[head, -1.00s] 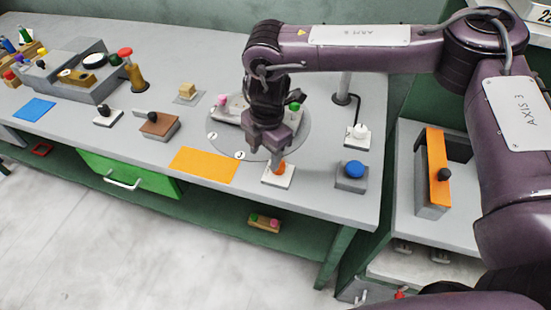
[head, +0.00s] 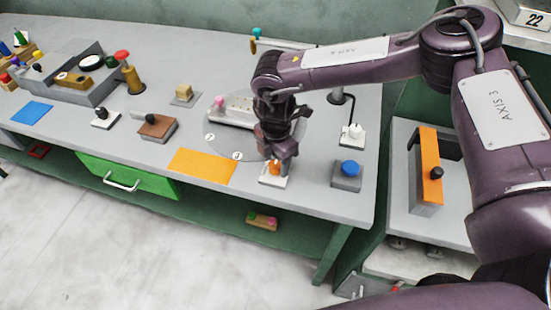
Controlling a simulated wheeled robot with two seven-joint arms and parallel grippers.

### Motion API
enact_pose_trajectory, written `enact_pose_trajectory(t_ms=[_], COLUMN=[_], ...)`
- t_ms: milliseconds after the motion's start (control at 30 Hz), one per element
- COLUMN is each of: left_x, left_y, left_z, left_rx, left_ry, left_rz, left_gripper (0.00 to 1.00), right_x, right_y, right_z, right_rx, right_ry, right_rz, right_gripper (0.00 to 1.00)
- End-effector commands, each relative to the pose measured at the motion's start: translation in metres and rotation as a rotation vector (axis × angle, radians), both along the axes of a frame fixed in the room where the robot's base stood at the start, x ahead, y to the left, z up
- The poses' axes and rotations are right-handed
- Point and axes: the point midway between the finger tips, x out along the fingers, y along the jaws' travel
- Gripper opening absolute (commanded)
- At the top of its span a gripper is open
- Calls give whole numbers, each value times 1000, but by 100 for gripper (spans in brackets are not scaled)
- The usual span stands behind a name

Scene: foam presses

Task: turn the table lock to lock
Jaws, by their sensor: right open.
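The table lock appears as an orange knob (head: 274,169) on a small white plate (head: 268,181) at the table's front edge, beside the round turntable (head: 247,153). My right gripper (head: 275,165) points down right at the knob, with its open fingers beside it. The fingers and wrist cover part of the knob. I cannot tell whether they touch it, nor which way the knob is turned. My left gripper is not in view.
On the turntable sits a pale block with a pink knob (head: 219,102). A blue button (head: 349,168) on a grey box and a white switch (head: 352,134) stand to the right. An orange mat (head: 203,166) lies to the left. A green drawer (head: 112,173) is below.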

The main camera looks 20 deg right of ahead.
Motion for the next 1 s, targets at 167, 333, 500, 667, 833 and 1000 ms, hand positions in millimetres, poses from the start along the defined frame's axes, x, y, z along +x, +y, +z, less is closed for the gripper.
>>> enact_pose_trajectory(t_ms=[167, 333, 500, 667, 833, 1000], left_x=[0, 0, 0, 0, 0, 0], left_y=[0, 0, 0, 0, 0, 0], left_z=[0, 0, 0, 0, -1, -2], left_rx=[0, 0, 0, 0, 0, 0], left_ry=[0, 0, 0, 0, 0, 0], left_rz=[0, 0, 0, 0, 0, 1], left_gripper=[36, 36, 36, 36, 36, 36], right_x=[0, 0, 0, 0, -1, 0], right_y=[0, 0, 0, 0, 0, 1], right_z=[0, 0, 0, 0, 0, -1], right_rx=[0, 0, 1, 1, 3, 3], right_ry=[0, 1, 1, 1, 3, 3], right_rz=[0, 0, 1, 20, 83, 201], right_gripper=[44, 21, 9, 9, 9, 9])
